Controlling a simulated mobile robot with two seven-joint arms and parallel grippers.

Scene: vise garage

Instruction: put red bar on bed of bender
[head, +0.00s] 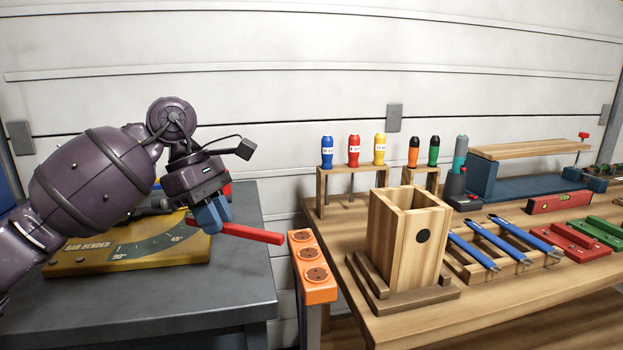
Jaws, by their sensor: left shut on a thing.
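The red bar (252,234) is in the jaws of my left gripper (211,215). Its free end sticks out to the right, past the edge of the bender. The gripper's blue fingers are shut on the bar near its left part. The yellow bender bed (80,262) sits on a dark grey table (235,275) at the left, with "BAR BENDER" and an angle scale marked on it. The gripper and bar are over the bed's right side; I cannot tell whether the bar touches it. My left arm hides part of the bender. My right gripper is not in view.
An orange socket strip (312,268) stands between the grey table and the wooden workbench (520,300). The bench holds a wooden box (405,240), a screwdriver rack (350,172), blue tools (475,250) and a red level (560,202). The grey table's front right is clear.

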